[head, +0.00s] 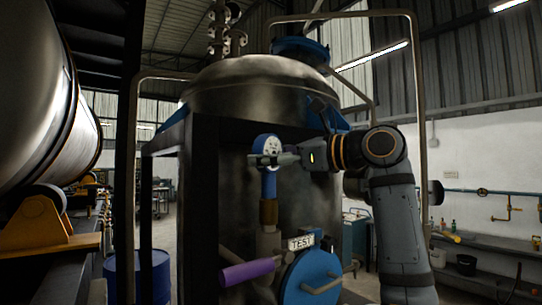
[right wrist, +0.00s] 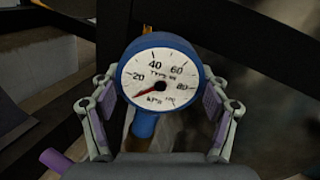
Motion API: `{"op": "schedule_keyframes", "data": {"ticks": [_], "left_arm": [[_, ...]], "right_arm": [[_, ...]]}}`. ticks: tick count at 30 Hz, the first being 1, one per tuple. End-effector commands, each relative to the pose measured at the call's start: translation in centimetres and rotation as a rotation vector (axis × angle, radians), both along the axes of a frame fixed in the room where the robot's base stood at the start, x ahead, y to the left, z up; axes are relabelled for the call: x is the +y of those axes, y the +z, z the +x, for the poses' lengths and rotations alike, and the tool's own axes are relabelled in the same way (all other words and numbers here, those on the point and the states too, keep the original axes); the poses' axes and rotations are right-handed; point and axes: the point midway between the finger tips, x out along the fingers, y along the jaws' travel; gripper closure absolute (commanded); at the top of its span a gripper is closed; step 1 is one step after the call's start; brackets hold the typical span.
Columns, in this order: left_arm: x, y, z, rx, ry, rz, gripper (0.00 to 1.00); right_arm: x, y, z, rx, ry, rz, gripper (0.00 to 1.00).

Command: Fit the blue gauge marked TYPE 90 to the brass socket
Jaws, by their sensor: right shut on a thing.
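The blue gauge (head: 266,146) is upright in front of the tank in the head view, its white dial facing the camera. In the right wrist view the gauge (right wrist: 160,80) shows a kPa scale, small blurred type lettering and a red needle at the low end. My right gripper (head: 272,159) is shut on the gauge, with a finger on each side of it. The brass socket (head: 268,212) is directly below the blue stem. Stem and socket appear to meet in the head view; I cannot tell whether the stem is seated. My left gripper is not in view.
A dark frame post (head: 204,200) stands left of the gauge. The steel tank (head: 250,90) is close behind.

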Motion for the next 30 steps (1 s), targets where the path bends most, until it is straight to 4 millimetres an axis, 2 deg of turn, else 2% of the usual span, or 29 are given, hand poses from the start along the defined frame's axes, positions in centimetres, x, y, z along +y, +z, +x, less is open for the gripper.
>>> {"op": "schedule_keyframes", "data": {"ticks": [4, 5, 9, 22, 26, 30], "left_arm": [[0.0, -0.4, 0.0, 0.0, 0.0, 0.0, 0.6], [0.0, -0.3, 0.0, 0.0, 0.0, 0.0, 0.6], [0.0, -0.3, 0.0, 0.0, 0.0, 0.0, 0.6], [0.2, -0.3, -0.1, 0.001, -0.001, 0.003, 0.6], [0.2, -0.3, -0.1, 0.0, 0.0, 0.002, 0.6], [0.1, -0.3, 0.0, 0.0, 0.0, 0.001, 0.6]], "right_arm": [[0.0, -0.4, 0.0, -0.002, 0.001, 0.001, 0.7], [0.0, -0.3, 0.0, -0.002, 0.001, 0.001, 0.2], [0.0, -0.3, 0.0, -0.001, 0.0, 0.001, 0.01], [-0.4, -0.4, -0.2, 0.001, -0.001, 0.0, 0.0], [-2.3, -0.3, -1.4, -0.002, -0.004, 0.0, 0.0], [-5.3, -0.3, -3.4, -0.003, -0.007, -0.001, 0.0]]}}
